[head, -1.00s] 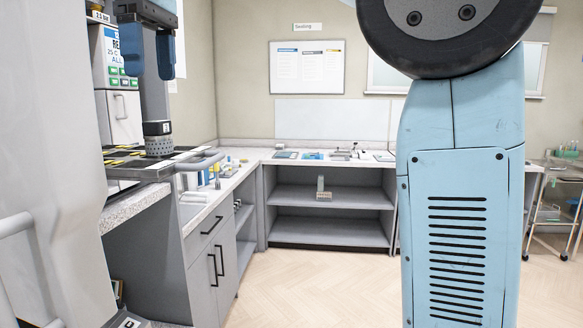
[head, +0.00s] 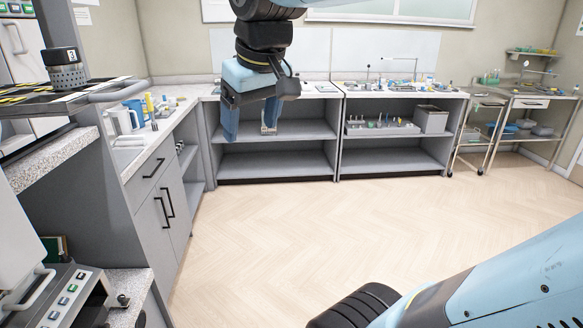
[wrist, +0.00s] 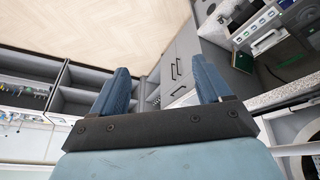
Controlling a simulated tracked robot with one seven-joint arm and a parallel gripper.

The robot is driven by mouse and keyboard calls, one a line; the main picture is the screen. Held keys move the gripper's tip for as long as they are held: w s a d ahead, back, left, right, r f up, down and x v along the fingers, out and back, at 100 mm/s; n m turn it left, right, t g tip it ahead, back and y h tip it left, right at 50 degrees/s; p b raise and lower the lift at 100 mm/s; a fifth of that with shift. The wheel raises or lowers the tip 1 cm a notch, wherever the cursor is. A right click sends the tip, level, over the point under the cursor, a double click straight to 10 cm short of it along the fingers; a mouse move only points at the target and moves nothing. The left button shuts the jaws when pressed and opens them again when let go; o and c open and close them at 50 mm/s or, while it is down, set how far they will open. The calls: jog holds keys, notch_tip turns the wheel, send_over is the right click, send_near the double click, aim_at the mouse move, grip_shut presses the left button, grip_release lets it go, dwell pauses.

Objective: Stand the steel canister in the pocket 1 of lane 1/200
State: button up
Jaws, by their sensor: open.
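A grey perforated cylinder with a black upper part (head: 66,70), which looks like the steel canister, stands upright on a dark tray (head: 100,97) at the left of the head view. The tray has yellow-black and black-white markings. I cannot make out lane or pocket numbers there. My gripper (head: 250,134) hangs in the upper middle, right of the canister and well apart from it, fingers down. In the wrist view my gripper (wrist: 162,82) is open, with nothing between its blue fingers. The canister is not recognisable in the wrist view.
A grey counter with drawers (head: 158,190) runs along the left, with a white jug (head: 124,120) on top. Open shelves (head: 275,160) line the back wall. Steel carts (head: 520,120) stand at right. A button panel (head: 68,305) is at lower left. The middle floor is clear.

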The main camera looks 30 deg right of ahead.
jog(key=s+d+f+m+t, duration=0.1)
jog(key=s+d+f, duration=0.3)
jog(key=f, duration=0.5)
jog(key=shift+s+d+m, duration=0.35)
jog(key=shift+d+m, duration=0.2)
jog(key=shift+m, duration=0.35)
